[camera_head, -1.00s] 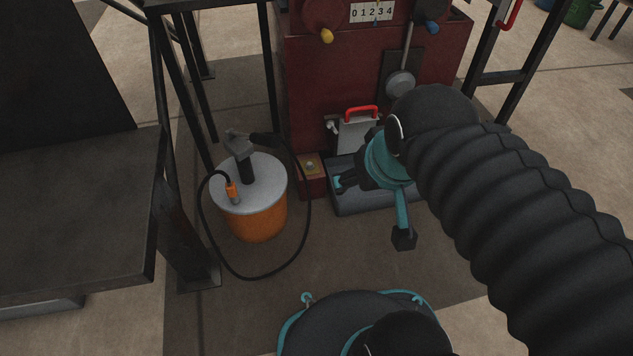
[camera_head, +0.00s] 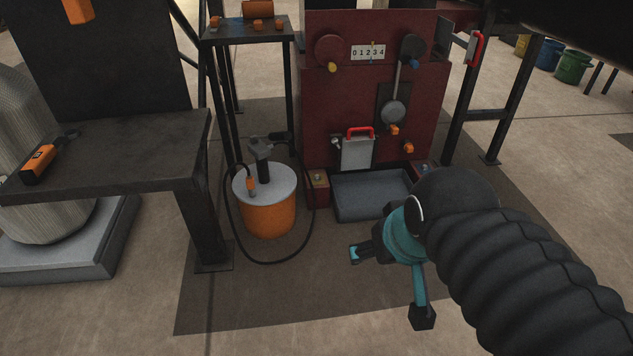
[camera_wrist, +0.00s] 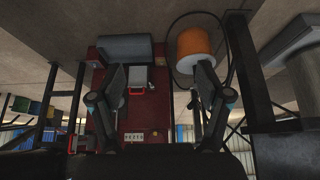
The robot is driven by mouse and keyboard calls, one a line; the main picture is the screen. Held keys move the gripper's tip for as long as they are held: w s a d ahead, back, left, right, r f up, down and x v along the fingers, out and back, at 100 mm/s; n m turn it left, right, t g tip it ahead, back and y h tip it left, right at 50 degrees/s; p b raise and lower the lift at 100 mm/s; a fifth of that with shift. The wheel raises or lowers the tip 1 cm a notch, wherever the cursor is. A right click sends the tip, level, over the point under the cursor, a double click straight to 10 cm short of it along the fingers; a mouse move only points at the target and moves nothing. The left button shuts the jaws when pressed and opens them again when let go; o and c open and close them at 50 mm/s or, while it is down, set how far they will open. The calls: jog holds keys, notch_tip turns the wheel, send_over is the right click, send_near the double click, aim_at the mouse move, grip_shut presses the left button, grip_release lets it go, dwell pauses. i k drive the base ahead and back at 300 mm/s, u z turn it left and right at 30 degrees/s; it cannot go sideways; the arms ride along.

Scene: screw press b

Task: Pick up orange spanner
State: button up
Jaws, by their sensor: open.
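An orange tool with a dark head (camera_head: 40,163), which looks like the spanner, lies on the dark bench (camera_head: 120,150) at the left of the head view. Its exact shape is hard to tell at this size. I cannot make it out in the wrist view. My gripper (camera_head: 358,254) is in front of the press, low and right of the orange drum, well apart from the tool and to its right. In the wrist view my gripper (camera_wrist: 158,85) has its two fingers wide apart, with nothing between them.
The orange drum (camera_head: 268,218) with a grey lid and a looping black hose stands between bench and press. The red press (camera_head: 340,105) has a grey tray (camera_head: 372,196) at its foot. A small shelf (camera_head: 250,33) holds orange items. Floor in front is clear.

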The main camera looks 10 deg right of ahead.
aim_at(30, 174)
jog(key=u, duration=1.6)
jog(key=k, duration=0.5)
jog(key=z, duration=1.6)
jog(key=i, duration=1.35)
jog(key=u, duration=2.05)
